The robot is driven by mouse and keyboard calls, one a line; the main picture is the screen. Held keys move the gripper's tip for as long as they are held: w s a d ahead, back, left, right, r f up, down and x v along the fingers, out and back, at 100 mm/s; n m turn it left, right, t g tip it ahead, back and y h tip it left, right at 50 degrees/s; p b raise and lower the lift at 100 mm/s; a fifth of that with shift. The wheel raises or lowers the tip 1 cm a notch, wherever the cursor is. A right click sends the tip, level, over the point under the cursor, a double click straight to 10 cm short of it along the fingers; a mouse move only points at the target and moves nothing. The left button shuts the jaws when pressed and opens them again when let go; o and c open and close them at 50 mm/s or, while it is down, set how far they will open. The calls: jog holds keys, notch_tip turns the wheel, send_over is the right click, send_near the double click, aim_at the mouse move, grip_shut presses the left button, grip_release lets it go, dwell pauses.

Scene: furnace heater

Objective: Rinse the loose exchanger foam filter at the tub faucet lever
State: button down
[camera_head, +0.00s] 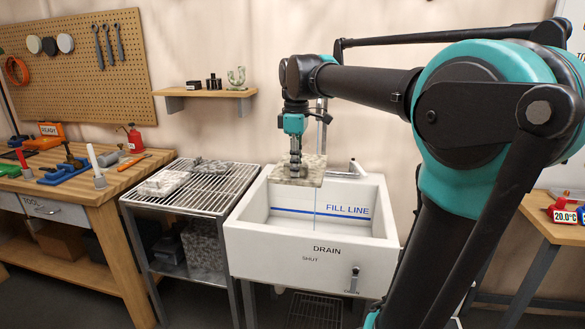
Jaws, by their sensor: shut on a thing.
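My gripper (295,166) points down over the white tub (312,247), shut on a flat, speckled grey-beige foam filter (312,172). The filter is roughly level, near the tub's back wall and above the blue FILL LINE mark. The faucet's upright pipe (322,115) stands behind the filter, partly hidden by my gripper and arm. A small lever (357,168) sits at the tub's back rim, right of the filter.
The drain lever (353,280) is on the tub's front, under a DRAIN SHUT label. A wire rack (205,190) to the left bears grey speckled pieces. A workbench (70,190) with tools stands farther left. A small shelf (205,92) hangs above the rack.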

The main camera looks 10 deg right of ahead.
aim_at(315, 164)
jog(key=shift+w+d+f, duration=0.35)
jog(key=shift+w+d, duration=0.6)
jog(key=shift+w, duration=0.5)
jog(key=shift+w+d+f, duration=0.35)
jog(key=shift+w+d, duration=0.65)
jog(key=shift+w, duration=0.4)
jog(key=shift+w+d+f, duration=0.35)
jog(key=shift+w+d, duration=0.6)
jog(key=shift+w, duration=0.5)
jog(key=shift+s+d, duration=0.15)
jog(key=shift+d, duration=0.1)
jog(key=shift+s+d, duration=0.2)
jog(key=shift+d, duration=0.1)
jog(key=shift+a, duration=0.1)
jog(key=shift+w+a, duration=0.35)
jog(key=shift+a, duration=0.05)
jog(key=shift+s+d, duration=0.1)
jog(key=shift+d, duration=0.05)
jog(key=shift+s+d, duration=0.25)
jog(key=shift+d, duration=0.1)
